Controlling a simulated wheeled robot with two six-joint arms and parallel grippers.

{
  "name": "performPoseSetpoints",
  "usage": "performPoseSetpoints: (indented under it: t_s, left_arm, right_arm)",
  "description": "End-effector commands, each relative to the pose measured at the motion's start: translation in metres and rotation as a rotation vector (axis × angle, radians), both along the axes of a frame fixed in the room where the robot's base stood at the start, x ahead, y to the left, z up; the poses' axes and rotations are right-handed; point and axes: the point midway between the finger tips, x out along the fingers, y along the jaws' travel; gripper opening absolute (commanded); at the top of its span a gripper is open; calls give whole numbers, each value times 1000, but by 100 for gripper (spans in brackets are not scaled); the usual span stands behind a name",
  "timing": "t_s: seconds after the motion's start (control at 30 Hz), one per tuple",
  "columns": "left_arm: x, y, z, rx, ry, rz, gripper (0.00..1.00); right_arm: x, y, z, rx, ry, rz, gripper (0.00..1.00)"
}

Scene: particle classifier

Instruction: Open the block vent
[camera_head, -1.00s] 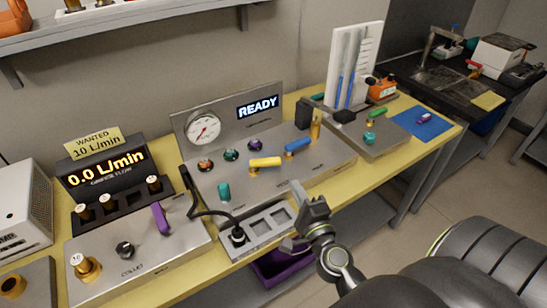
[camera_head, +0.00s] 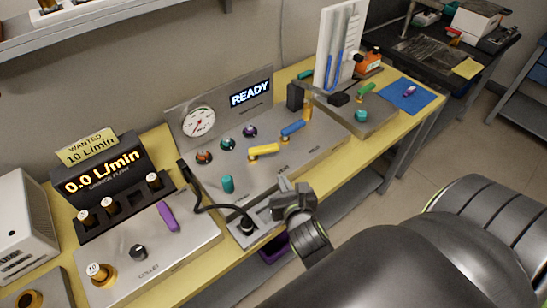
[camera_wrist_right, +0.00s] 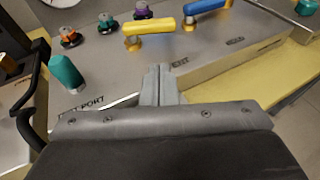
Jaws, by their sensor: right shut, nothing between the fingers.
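The block panel (camera_head: 325,140) is a grey metal slab on the yellow bench, with a gauge (camera_head: 198,122) and a lit READY display (camera_head: 251,92). A yellow lever (camera_head: 264,151) lies across it, and a blue lever (camera_head: 292,129) is behind to the right. In the right wrist view, the yellow lever (camera_wrist_right: 150,25) has a partly hidden label ending in "ENT" nearby. My right gripper (camera_head: 292,188) is shut and empty in front of the yellow lever. Its fingertips (camera_wrist_right: 158,72) point toward the lever and are apart from it. My left gripper is not in view.
A teal knob (camera_head: 228,184) stands left of the yellow lever. The flow display (camera_head: 103,175) reads 0.0 L/min. A purple lever (camera_head: 168,217) is on the left unit.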

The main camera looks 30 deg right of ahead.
Motion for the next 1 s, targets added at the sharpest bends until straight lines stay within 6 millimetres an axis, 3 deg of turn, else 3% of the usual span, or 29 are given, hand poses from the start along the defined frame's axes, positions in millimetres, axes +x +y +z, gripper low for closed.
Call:
performPoseSetpoints:
  t_s: [0.37,0.5,0.7,1.0]
  left_arm:
    - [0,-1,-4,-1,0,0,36]
    - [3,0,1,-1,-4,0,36]
    - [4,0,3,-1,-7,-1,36]
    - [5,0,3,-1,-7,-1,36]
  right_arm:
    - [68,-24,-22,-7,0,1,0]
    - [86,-31,-20,-5,-1,0,0]
    - [101,-36,-21,-3,0,1,0]
    - [102,-36,-21,-3,1,0,0]
